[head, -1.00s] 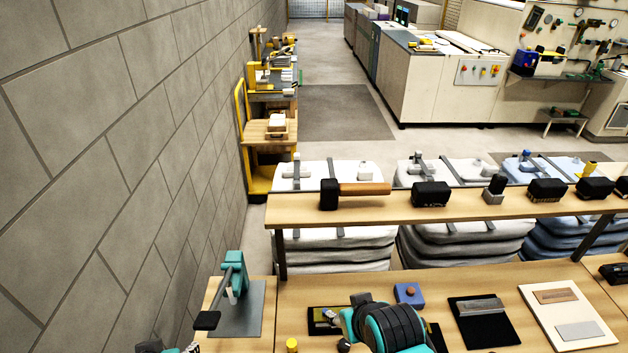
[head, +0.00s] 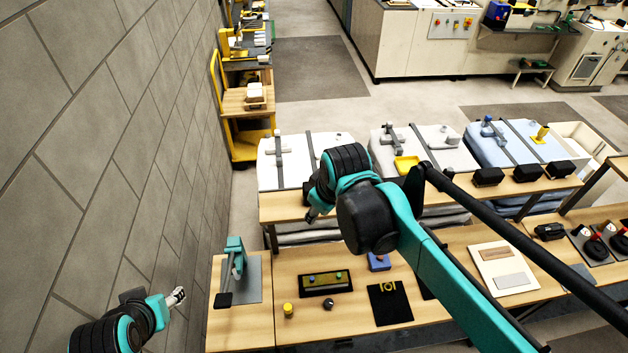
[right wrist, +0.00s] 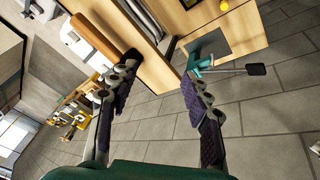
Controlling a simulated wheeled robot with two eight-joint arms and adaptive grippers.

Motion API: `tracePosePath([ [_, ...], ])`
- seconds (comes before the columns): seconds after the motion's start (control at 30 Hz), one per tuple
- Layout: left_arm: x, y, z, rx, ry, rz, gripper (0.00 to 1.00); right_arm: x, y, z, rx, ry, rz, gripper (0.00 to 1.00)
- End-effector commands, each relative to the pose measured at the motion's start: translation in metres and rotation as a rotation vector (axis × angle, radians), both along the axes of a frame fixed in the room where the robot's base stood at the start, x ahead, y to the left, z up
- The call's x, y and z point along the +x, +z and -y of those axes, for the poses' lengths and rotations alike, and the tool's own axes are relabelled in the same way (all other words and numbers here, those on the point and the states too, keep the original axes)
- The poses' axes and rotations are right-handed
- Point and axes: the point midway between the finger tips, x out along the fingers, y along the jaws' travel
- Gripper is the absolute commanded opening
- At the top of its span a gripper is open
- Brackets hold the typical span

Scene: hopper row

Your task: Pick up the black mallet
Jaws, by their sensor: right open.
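The black mallet shows in the right wrist view, its brown handle (right wrist: 94,38) lying along the light wooden shelf and its black head (right wrist: 131,56) toward the near end. In the head view my right arm hides most of it. My right gripper (right wrist: 156,76) is open and empty, its two fingers spread apart. The left finger in that view appears close to the mallet head; I cannot tell whether they touch. In the head view the right gripper (head: 314,216) is at the shelf's left end. My left gripper (head: 178,296) is beside the grey wall, away from the mallet.
The raised shelf (head: 278,211) carries several black blocks (head: 488,177) to the right. Below it, the bench holds a yellow knob (head: 288,309), a control panel (head: 325,282) and a black mat (head: 390,303). A teal clamp-like tool (head: 235,257) stands at left. White sacks (head: 285,168) stand behind.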

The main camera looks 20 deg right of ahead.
Motion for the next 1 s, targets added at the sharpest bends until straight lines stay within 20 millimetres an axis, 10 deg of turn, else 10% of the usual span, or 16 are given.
tracePosePath([
  [0.5,0.000,-0.002,0.000,0.000,0.000,0.000,0.49,0.127,-0.027,0.056,-0.157,0.650,-0.320,0.48],
  [1.0,0.000,0.001,0.000,0.000,0.000,0.000,0.49,0.156,-0.072,0.075,-0.156,0.864,-0.396,0.48],
])
